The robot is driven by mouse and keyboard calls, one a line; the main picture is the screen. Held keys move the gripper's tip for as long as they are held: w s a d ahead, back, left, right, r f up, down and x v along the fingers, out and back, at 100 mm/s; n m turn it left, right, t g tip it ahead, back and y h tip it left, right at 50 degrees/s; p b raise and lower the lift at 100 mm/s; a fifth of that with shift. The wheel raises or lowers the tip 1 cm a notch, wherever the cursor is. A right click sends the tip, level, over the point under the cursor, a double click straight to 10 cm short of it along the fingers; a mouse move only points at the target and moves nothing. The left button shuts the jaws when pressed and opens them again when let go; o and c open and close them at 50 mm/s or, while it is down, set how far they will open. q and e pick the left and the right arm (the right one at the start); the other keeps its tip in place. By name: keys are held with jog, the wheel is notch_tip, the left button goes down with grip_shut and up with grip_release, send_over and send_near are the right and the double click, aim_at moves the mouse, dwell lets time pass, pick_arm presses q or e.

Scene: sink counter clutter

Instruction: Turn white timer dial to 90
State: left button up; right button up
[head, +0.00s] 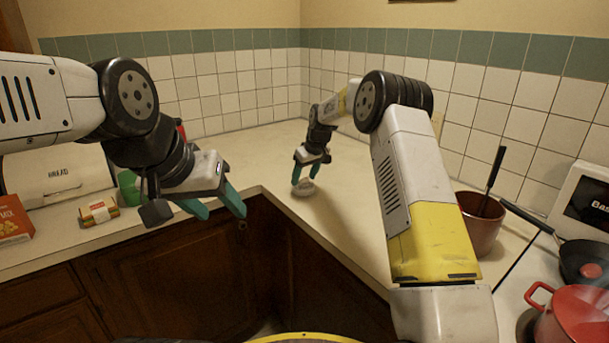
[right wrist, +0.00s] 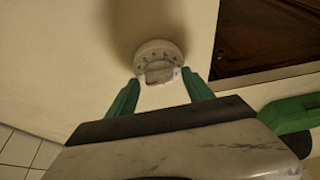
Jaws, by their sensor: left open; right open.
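The white timer (head: 304,189) sits on the counter near its front edge, under my right gripper. In the right wrist view the timer (right wrist: 158,50) shows a round face with small marks and a raised dial grip (right wrist: 160,72). My right gripper (head: 306,172) points down at it. In the right wrist view its green fingers (right wrist: 160,92) are open, one on each side of the dial grip; I cannot tell whether they touch it. My left gripper (head: 222,206) is open and empty, in front of the left counter edge. The dial's setting is too small to read.
A bread box (head: 55,175), a small package (head: 99,211) and an orange box (head: 12,222) stand on the left counter. A brown pot (head: 482,225), a black pan (head: 585,262) and a red pot (head: 580,318) are at right. The counter around the timer is clear.

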grip_shut()
jog(key=shift+s+m, duration=0.1)
jog(key=shift+m, duration=0.3)
jog(key=m, duration=0.1)
jog(key=m+h, duration=0.1)
jog(key=m, duration=0.1)
jog(key=shift+a+t, duration=0.25)
jog(key=shift+t, duration=0.15)
jog(key=m+h, duration=0.1)
jog(key=m, duration=0.1)
jog(key=m+h, duration=0.1)
jog(key=m, duration=0.2)
jog(key=shift+a+h, duration=0.2)
jog(key=shift+h, duration=0.1)
jog(key=m, duration=0.2)
jog(key=m+h, duration=0.1)
jog(key=m, duration=0.2)
jog(key=shift+a+h, duration=0.1)
jog(key=shift+h, duration=0.2)
jog(key=shift+a+f+m+g+h, duration=0.1)
jog(key=shift+m+g+h, duration=0.55)
jog(key=shift+m, duration=1.25)
jog(key=shift+g, duration=0.25)
